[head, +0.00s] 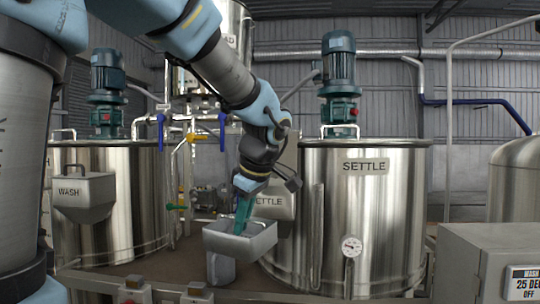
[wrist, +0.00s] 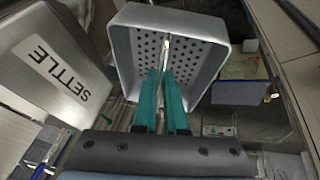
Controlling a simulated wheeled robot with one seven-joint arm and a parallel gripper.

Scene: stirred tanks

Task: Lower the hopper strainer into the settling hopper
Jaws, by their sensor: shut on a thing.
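The hopper strainer (head: 236,243) is a grey square pan with a perforated floor, clear in the wrist view (wrist: 212,60). My gripper (head: 241,226) has its teal fingers shut on the strainer's thin upright handle; they also show in the wrist view (wrist: 164,78). The strainer hangs in the air, in front of and lower left of the settling hopper (head: 271,203) in the head view. This hopper is a metal box labelled SETTLE on the settle tank, partly hidden by my gripper. In the wrist view the hopper (wrist: 60,70) lies left of the strainer; its opening is not visible.
The settle tank (head: 370,215) carries a gauge and a green motor on top. The wash tank (head: 125,200) with its own hopper (head: 84,197) stands left. A grey cylinder (head: 221,268) shows below the strainer. A control box (head: 470,262) is at the right.

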